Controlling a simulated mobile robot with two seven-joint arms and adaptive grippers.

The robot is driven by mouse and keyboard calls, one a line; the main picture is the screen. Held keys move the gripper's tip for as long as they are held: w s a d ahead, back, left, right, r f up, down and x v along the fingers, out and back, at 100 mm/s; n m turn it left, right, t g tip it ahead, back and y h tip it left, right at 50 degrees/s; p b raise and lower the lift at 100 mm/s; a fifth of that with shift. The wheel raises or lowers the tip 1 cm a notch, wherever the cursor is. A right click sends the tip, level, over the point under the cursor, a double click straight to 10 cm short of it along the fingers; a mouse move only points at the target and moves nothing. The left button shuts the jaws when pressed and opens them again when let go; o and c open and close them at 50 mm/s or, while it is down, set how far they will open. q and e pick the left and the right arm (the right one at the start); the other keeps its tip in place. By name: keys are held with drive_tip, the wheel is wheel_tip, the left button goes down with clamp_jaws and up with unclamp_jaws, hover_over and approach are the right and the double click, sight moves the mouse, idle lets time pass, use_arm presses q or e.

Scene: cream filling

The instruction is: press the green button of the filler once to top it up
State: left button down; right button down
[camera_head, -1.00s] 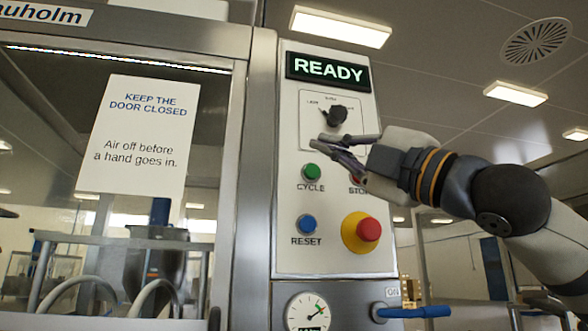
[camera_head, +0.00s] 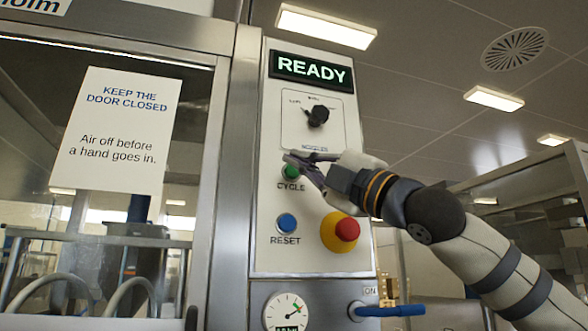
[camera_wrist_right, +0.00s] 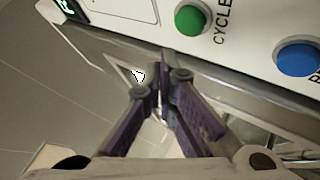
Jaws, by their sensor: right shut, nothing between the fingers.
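The green button (camera_head: 290,172) sits on the filler's pale control panel (camera_head: 262,205), above the label CYCLE. My right gripper (camera_head: 288,157) is shut and empty, its fingertips at the button's upper edge in the head view, covering part of it. In the right wrist view the green button (camera_wrist_right: 191,20) shows whole, above and a little right of the closed fingertips (camera_wrist_right: 166,62). A gap shows between them there, and I see no contact. The display (camera_head: 311,69) reads READY. My left gripper is in neither view.
A blue RESET button (camera_head: 287,223) is below the green one, and a red mushroom button (camera_head: 347,229) on yellow is at lower right. A black selector knob (camera_head: 317,115) is above. A blue-handled valve (camera_head: 390,311) is below the panel.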

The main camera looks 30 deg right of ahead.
drive_tip(key=shift+w+d, duration=0.2)
drive_tip(key=shift+w, duration=0.7)
idle(0.8)
drive_tip(key=shift+w+d, duration=0.1)
drive_tip(key=shift+w, duration=0.35)
drive_tip(key=shift+w+d, duration=0.15)
drive_tip(key=shift+w, duration=0.3)
idle(0.7)
drive_tip(key=shift+s+a, duration=0.25)
drive_tip(key=shift+s, duration=0.6)
